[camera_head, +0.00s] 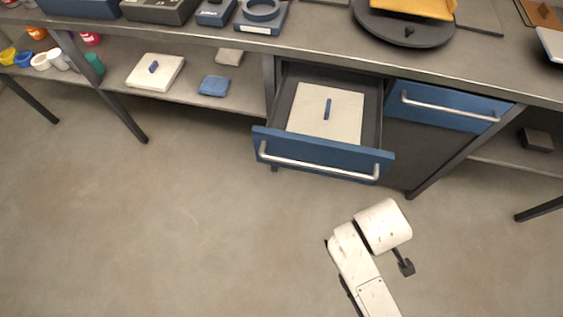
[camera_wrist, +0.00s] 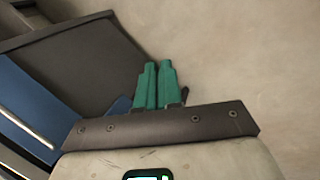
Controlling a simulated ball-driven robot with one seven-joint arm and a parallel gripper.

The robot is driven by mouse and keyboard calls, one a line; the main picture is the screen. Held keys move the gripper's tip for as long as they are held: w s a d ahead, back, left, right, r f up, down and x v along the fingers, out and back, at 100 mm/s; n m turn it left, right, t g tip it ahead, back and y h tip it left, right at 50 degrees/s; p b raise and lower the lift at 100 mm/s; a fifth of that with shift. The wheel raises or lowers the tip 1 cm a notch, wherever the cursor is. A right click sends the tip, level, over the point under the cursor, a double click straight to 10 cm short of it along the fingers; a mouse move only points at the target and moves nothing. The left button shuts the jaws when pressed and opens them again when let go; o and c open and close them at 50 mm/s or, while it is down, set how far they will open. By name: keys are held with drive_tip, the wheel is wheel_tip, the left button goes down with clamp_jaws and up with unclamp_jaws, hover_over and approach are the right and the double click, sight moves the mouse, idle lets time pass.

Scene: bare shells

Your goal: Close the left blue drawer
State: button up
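The left blue drawer (camera_head: 265,140) stands pulled out from under the workbench in the head view. Its blue front has a long silver bar handle (camera_head: 320,163). The fingers are not clear in the head view. A blue panel with a silver bar (camera_wrist: 25,110) is left of the fingers.
The right blue drawer (camera_head: 450,107) is shut, with a dark cabinet front below. The bench top (camera_head: 325,40) carries several items, including a dark round plate (camera_head: 405,32). A lower shelf (camera_head: 240,92) is on the left. Dark legs stand on open, clear floor (camera_head: 170,220).

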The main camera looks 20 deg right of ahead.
sight(293, 91)
drive_tip(key=w+a+f+n+h, duration=0.1)
drive_tip(key=n, duration=0.1)
drive_tip(key=w+a+f+n+t+h+b, duration=0.1)
drive_tip(key=w+n, duration=0.1)
drive_tip(key=w+a+n+h+b, duration=0.1)
drive_tip(key=w+n, duration=0.1)
drive_tip(key=shift+w+f+t+h, duration=0.25)
drive_tip(key=shift+f+t+h, duration=0.05)
drive_tip(key=shift+f+t, duration=0.1)
clamp_jaws()
drive_tip(key=w+a+r+n+t+h+b, duration=0.15)
drive_tip(key=w+a+n+t, duration=0.25)
drive_tip(key=a+n+t, duration=0.5)
drive_tip(key=w+a+r+n+t+b, duration=0.2)
drive_tip(key=w+a+n+t+b, duration=0.15)
drive_tip(key=a+n, duration=0.85)
drive_tip(key=shift+m+t, duration=0.25)
drive_tip(key=shift+m, duration=0.55)
drive_tip(key=x, duration=0.8)
drive_tip(key=a+x, duration=0.1)
drive_tip(key=x, duration=0.4)
drive_tip(key=shift+w+f+p, duration=0.25)
drive_tip(key=shift+w+p, duration=0.05)
drive_tip(key=shift+w, duration=0.05)
drive_tip(key=shift+w, duration=0.1)
